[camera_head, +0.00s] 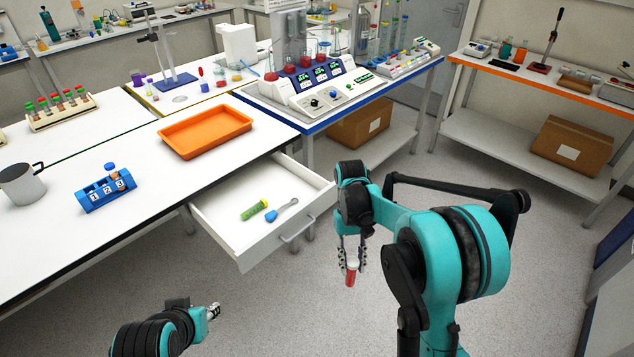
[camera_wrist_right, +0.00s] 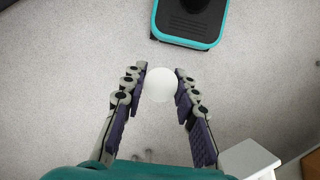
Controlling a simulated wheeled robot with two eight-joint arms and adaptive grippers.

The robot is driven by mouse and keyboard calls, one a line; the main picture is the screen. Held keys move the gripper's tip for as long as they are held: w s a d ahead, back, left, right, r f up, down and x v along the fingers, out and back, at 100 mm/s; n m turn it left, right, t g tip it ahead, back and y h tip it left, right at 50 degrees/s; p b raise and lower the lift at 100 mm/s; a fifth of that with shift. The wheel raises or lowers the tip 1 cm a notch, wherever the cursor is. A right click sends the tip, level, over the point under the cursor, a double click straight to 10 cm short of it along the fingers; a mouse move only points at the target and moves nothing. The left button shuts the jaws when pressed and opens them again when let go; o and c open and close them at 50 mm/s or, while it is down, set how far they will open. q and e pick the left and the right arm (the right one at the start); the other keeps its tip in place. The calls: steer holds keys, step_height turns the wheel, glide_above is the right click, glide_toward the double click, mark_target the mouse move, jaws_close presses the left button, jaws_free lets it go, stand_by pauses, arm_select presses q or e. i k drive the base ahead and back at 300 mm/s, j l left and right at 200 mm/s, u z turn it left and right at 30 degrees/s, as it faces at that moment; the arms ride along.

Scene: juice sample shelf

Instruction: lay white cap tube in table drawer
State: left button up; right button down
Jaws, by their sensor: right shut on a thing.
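My right gripper (camera_head: 351,258) points down over the floor, to the right of the open drawer. It is shut on a tube (camera_head: 350,274) with a red body and a pale top. In the right wrist view the round white cap (camera_wrist_right: 161,85) shows between the fingers of the gripper (camera_wrist_right: 161,90).
An orange tray (camera_head: 205,131) sits on the white table above the drawer. A blue numbered rack (camera_head: 105,193) and a metal mug (camera_head: 22,184) stand to the left. The drawer has free floor around its handle (camera_head: 298,231).

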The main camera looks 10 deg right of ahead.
mark_target(276, 178)
steer(key=i+l+z, duration=0.1)
steer(key=z, duration=0.35)
steer(key=i+l+z, duration=0.1)
steer(key=z, duration=0.35)
steer(key=i+z, duration=0.2)
steer(key=z, duration=0.25)
steer(key=i+z, duration=0.15)
steer(key=z, duration=0.3)
steer(key=i+u, duration=0.25)
steer(key=i, duration=0.6)
steer(key=i+u, duration=0.25)
steer(key=i, duration=0.65)
steer(key=i+u, duration=0.15)
steer(key=u, duration=0.3)
steer(key=i+u, duration=0.15)
steer(key=u, duration=0.3)
steer(key=i+u, duration=0.15)
steer(key=u, duration=0.3)
steer(key=i+l+u, duration=0.1)
steer(key=u, duration=0.35)
steer(key=i+l+u, duration=0.15)
steer(key=u, duration=0.3)
